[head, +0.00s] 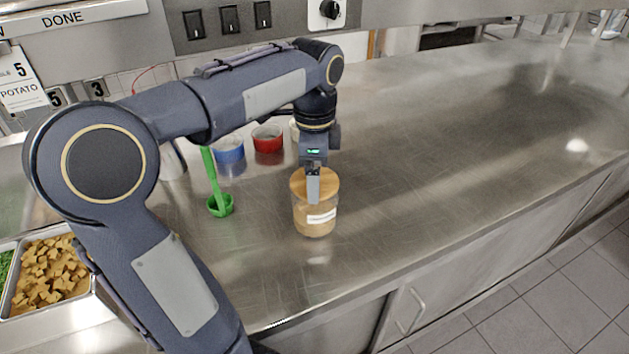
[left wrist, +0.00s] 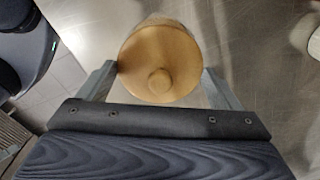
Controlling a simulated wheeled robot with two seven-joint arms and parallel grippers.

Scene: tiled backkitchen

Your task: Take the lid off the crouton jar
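The crouton jar (head: 314,221) is a clear, labelled jar with tan contents, upright on the steel counter. Its round wooden lid (head: 327,182) is on top; in the left wrist view the lid (left wrist: 150,50) shows from above with a round knob. My left gripper (head: 313,186) points down over the jar, with one finger in front of the lid. In the left wrist view its fingers (left wrist: 160,72) are wide apart, one at each side of the lid. I see no clear gap, but cannot tell whether they press on it. My right gripper is not in view.
A tray of brown pieces (head: 47,274) is at lower left. The counter (head: 450,150) right of the jar is clear.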

